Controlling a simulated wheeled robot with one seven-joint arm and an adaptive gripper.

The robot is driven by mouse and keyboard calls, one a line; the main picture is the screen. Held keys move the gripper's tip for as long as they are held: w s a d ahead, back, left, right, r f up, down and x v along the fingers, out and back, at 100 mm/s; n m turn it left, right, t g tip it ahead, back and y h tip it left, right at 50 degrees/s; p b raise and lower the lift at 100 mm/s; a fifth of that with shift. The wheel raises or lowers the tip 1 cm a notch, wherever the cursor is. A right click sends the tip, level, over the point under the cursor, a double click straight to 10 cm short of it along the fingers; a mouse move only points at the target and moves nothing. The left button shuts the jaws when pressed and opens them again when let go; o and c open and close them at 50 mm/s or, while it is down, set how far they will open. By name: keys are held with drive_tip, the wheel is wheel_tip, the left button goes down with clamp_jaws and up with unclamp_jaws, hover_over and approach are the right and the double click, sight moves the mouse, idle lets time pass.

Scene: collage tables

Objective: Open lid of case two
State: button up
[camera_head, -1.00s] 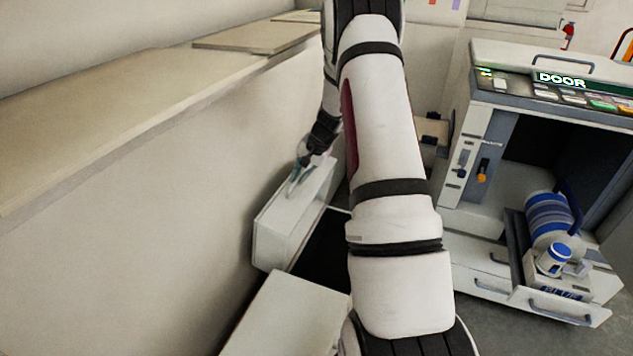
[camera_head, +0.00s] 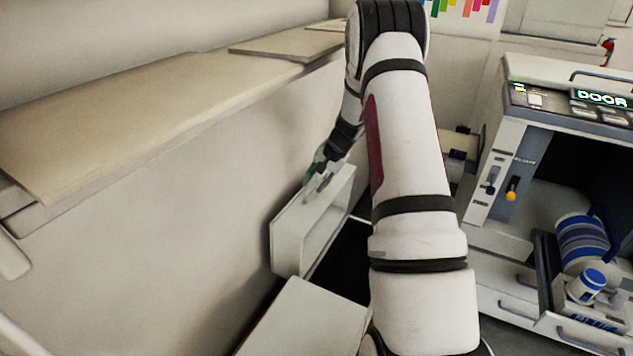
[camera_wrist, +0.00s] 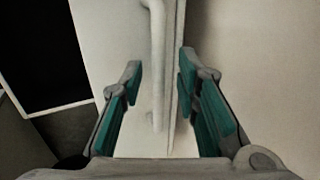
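A white lid (camera_head: 300,235) stands raised on edge along the wall, beside a dark open case interior (camera_head: 345,262). I see no number on this case. My gripper (camera_head: 318,182) is at the lid's upper edge, partly hidden in the head view by its small size. In the wrist view, the teal-padded fingers of my gripper (camera_wrist: 160,105) are apart. A pale bar-shaped handle (camera_wrist: 158,65) and the lid's edge (camera_wrist: 182,60) lie between them. I see clear space beside the handle, so the fingers do not pinch it.
A second white box top (camera_head: 305,322) is nearer, at the bottom. A beige shelf (camera_head: 130,115) runs along the left wall (camera_head: 150,230). A machine marked DOOR (camera_head: 510,150), with a drawer holding blue-and-white items (camera_head: 583,245), stands to the right. My arm crosses the middle.

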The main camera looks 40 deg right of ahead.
drive_tip(key=v, duration=1.2)
idle(0.5)
